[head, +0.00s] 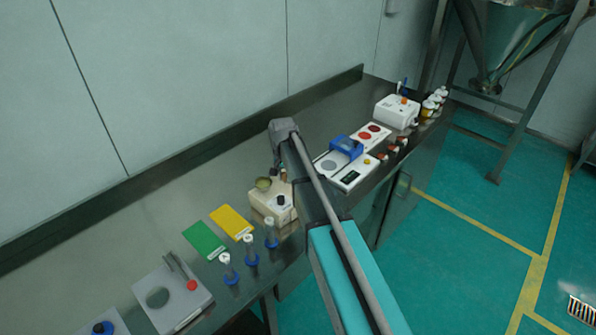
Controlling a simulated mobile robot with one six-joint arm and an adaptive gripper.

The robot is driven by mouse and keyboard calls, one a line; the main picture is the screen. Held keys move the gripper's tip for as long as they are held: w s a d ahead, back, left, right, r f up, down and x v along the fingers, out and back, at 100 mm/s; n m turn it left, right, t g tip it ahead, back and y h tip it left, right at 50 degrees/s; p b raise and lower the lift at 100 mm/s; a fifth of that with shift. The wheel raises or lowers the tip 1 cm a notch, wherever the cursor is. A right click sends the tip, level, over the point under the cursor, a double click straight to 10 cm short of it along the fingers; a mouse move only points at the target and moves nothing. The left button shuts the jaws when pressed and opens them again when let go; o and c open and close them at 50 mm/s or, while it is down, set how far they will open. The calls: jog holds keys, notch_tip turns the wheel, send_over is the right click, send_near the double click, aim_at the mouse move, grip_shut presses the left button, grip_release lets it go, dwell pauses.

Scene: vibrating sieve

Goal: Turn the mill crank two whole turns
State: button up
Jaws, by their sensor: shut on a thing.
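A small beige machine (262,205) stands on the steel bench near the middle of the head view and seems to be the mill. It has a dark knob on its front and a round olive-coloured part (263,184) on top. My gripper (281,174) points down at the top of this machine, just right of the round part. It is small and partly hidden by my arm, and it is shut on what seems to be the mill crank. The crank itself cannot be made out, so its angle is unclear.
Green (205,240) and yellow (231,222) cards lie left of the machine, with several blue-based vials in front. A grey plate with a red knob (191,285) is at lower left.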

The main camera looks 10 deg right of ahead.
jog(key=shift+w+a, duration=0.25)
jog(key=shift+a, duration=0.1)
jog(key=shift+w, duration=0.15)
jog(key=shift+w+a, duration=0.35)
jog(key=shift+w, duration=0.35)
dwell(0.3)
jog(key=shift+w, duration=0.1)
jog(key=shift+w+d, duration=0.1)
jog(key=shift+w, duration=0.75)
jog(key=shift+w, duration=0.15)
